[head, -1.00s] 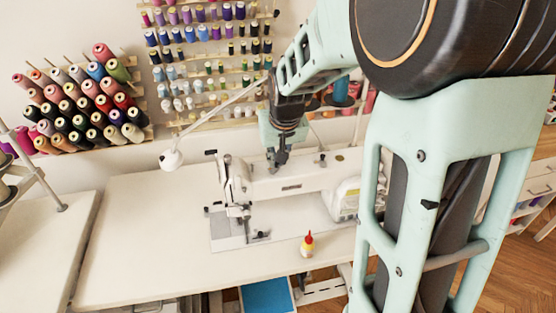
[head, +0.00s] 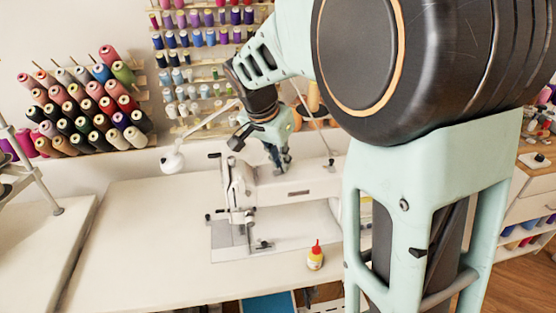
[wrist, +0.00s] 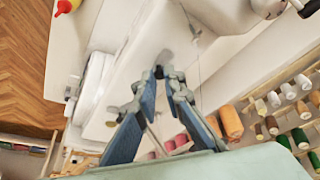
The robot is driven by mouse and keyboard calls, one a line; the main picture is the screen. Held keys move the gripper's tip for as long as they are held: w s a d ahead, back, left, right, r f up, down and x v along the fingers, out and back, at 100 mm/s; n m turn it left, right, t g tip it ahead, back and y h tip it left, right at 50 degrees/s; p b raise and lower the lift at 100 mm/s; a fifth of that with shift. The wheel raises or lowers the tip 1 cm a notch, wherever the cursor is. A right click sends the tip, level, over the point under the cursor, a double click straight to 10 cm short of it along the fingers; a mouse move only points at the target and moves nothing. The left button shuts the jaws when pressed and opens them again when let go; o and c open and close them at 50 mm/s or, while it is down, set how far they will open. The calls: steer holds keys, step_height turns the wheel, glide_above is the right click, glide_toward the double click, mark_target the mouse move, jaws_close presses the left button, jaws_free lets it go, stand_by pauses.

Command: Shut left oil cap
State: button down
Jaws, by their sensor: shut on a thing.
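The white sewing machine (head: 300,193) stands on the white table. My gripper (head: 283,172) is at the top of the machine's arm, right of its needle end. In the wrist view my gripper's fingertips (wrist: 160,73) are brought together at the machine's white top surface (wrist: 140,50). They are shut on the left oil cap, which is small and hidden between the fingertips. I cannot see whether the cap is raised or flat.
An oil bottle with a red tip (head: 315,256) stands on the table in front of the machine. A white lamp (head: 173,160) is at the left. Thread racks (head: 85,110) hang on the wall behind. The table's left part (head: 145,225) is clear.

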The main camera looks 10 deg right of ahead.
steer(key=shift+m, duration=0.4)
steer(key=c, duration=2)
jaws_free()
steer(key=v, duration=1.2)
steer(key=shift+w+a, duration=0.15)
